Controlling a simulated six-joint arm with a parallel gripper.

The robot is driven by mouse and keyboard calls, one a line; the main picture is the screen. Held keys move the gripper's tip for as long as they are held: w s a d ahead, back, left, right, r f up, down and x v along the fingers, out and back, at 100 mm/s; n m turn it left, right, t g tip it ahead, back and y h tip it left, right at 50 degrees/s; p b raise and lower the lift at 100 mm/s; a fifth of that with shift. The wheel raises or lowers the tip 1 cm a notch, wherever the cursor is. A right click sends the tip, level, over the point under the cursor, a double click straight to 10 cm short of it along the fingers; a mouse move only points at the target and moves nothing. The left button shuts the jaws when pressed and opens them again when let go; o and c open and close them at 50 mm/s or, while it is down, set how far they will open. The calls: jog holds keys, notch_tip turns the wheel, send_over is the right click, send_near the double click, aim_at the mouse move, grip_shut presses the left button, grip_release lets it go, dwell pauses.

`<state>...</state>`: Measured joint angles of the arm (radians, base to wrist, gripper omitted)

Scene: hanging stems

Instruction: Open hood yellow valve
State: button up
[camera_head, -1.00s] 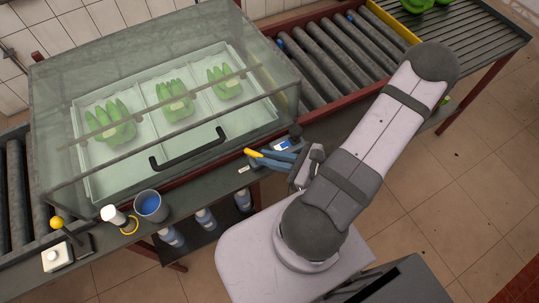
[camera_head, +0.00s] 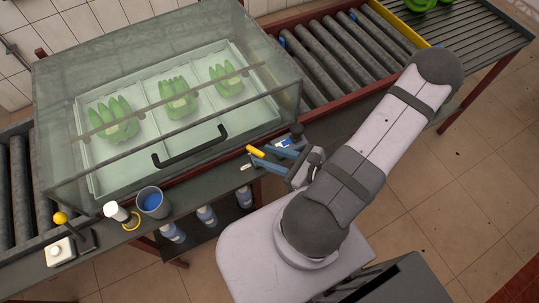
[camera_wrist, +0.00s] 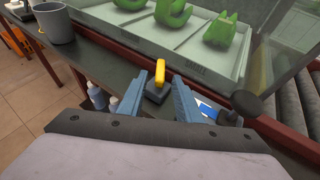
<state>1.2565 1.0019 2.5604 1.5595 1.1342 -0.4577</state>
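In the wrist view the yellow handle (camera_wrist: 160,73) stands up from a dark base (camera_wrist: 156,92). My gripper (camera_head: 267,161) has blue fingers, and they are open and apart. In the wrist view my gripper (camera_wrist: 160,80) shows one finger on each side of the handle, with a gap on both sides. I see no contact. The hood is down, with a black bar handle (camera_head: 190,147) on its front.
Under the hood, a white tray (camera_head: 95,185) holds green banana bunches. A grey bucket (camera_head: 152,203), a white bottle (camera_head: 115,210) and a lever with a yellow knob (camera_head: 60,218) stand on the left of the bench. A round black knob (camera_wrist: 246,104) is close to the right finger.

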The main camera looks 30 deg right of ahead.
notch_tip(320, 180, up, 10)
jog(key=p, duration=1)
jog(key=f+t+b, duration=0.1)
jog(key=f+b, duration=0.2)
jog(key=b, duration=0.1)
jog(key=s+f+t+y+b, duration=0.1)
jog(key=f+b, duration=0.2)
jog(key=b, duration=0.1)
jog(key=d+f+t+b, duration=0.1)
jog(key=f+b, duration=0.3)
jog(key=shift+s+f+y, duration=0.1)
jog(key=shift+s+y, duration=0.2)
jog(key=shift+y, duration=0.1)
jog(key=shift+s+d+f+t+b, duration=0.1)
jog(key=shift+s+f+t+b, duration=0.25)
jog(key=shift+t+b, duration=0.2)
jog(key=shift+w+r, duration=0.1)
